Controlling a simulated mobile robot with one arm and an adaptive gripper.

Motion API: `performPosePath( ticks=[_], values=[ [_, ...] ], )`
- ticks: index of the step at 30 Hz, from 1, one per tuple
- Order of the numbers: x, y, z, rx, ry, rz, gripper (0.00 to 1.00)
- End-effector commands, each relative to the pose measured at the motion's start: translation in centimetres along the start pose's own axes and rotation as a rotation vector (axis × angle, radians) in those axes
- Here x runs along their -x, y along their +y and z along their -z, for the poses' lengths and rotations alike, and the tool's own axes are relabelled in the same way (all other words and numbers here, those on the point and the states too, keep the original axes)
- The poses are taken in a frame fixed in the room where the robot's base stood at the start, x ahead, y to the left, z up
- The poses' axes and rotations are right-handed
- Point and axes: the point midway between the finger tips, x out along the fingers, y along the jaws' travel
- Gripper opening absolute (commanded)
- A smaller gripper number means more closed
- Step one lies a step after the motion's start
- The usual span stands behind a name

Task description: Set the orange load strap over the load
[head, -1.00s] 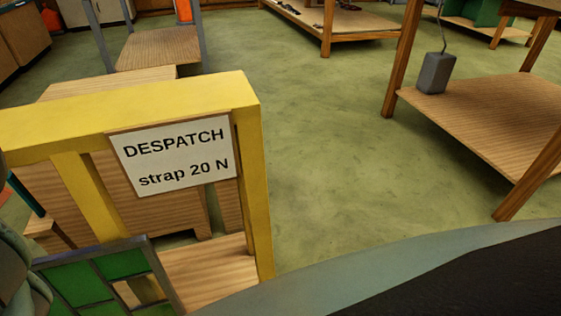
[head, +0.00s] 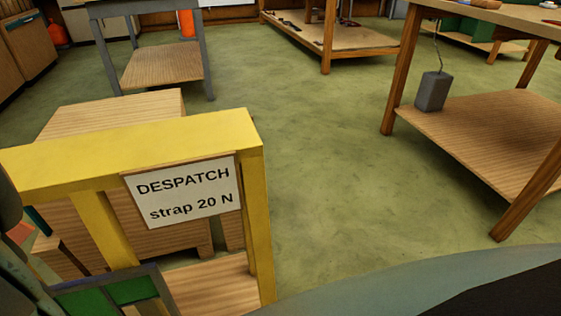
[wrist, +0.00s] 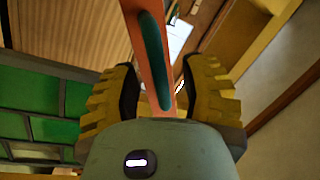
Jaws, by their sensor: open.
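In the wrist view my gripper (wrist: 158,98) is open, with its two yellow ribbed fingers apart. An orange strap-like piece (wrist: 138,22) with a teal inner face runs between the fingers; I take it for the load strap. I cannot tell whether either finger touches it. The green leaded panel (wrist: 45,128) lies to the left of the fingers. In the head view a corner of the green panel (head: 130,290) shows low at the left, by the yellow frame (head: 255,205). The gripper's fingers do not show there.
The yellow frame carries a white sign (head: 185,190) reading "DESPATCH strap 20 N". A wooden box-like piece (head: 110,112) stands behind it. A wooden table (head: 480,125) with a grey weight (head: 433,92) is at the right. The green floor (head: 320,170) between is clear.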

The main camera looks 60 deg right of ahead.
Motion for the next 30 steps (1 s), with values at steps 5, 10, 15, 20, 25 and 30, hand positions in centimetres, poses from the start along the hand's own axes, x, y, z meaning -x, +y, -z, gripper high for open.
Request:
performPosePath(
  ticks=[5,10,15,20,25,30],
  values=[
    [-1.12,0.07,0.09,0.001,0.004,-0.001,0.43],
    [-1.19,0.06,0.05,0.002,0.002,-0.001,0.43],
    [-1.17,0.04,0.06,0.001,0.002,-0.001,0.41],
    [-1.15,0.03,0.05,0.001,0.002,-0.001,0.25],
    [-1.12,0.02,0.04,0.001,0.001,0.000,0.07],
    [-1.09,0.01,0.03,0.001,0.001,0.000,0.00]
  ],
)
